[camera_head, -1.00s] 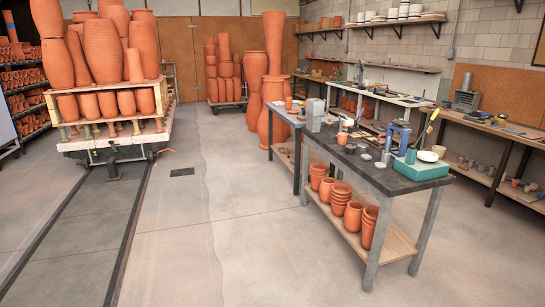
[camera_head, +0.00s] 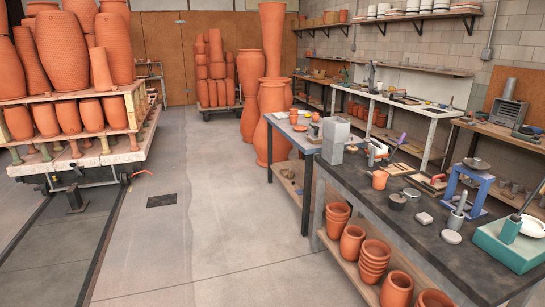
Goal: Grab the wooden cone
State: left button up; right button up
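I cannot pick out a wooden cone for certain in the head view; the small items on the benches are too small or crowded to tell. The dark-topped workbench (camera_head: 415,240) on the right holds many small tools and pots. A small terracotta cup (camera_head: 380,179) stands on it, beside dark round pieces (camera_head: 397,201). A blue stand (camera_head: 468,190) and a teal box (camera_head: 512,245) are towards its right end. Neither of my grippers is in view.
Stacked pots (camera_head: 372,262) sit on the workbench's lower shelf.

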aim_at(352, 149)
jog(key=i, duration=4.9)
jog(key=i+z, duration=0.25)
jog(key=z, duration=0.15)
jog(key=i+j+z, duration=0.1)
jog(key=z, duration=0.25)
jog(key=i+j+z, duration=0.2)
jog(key=z, duration=0.2)
jog(key=i+j+z, duration=0.2)
jog(key=z, duration=0.15)
jog(key=i+j, duration=0.05)
jog(key=i, duration=0.05)
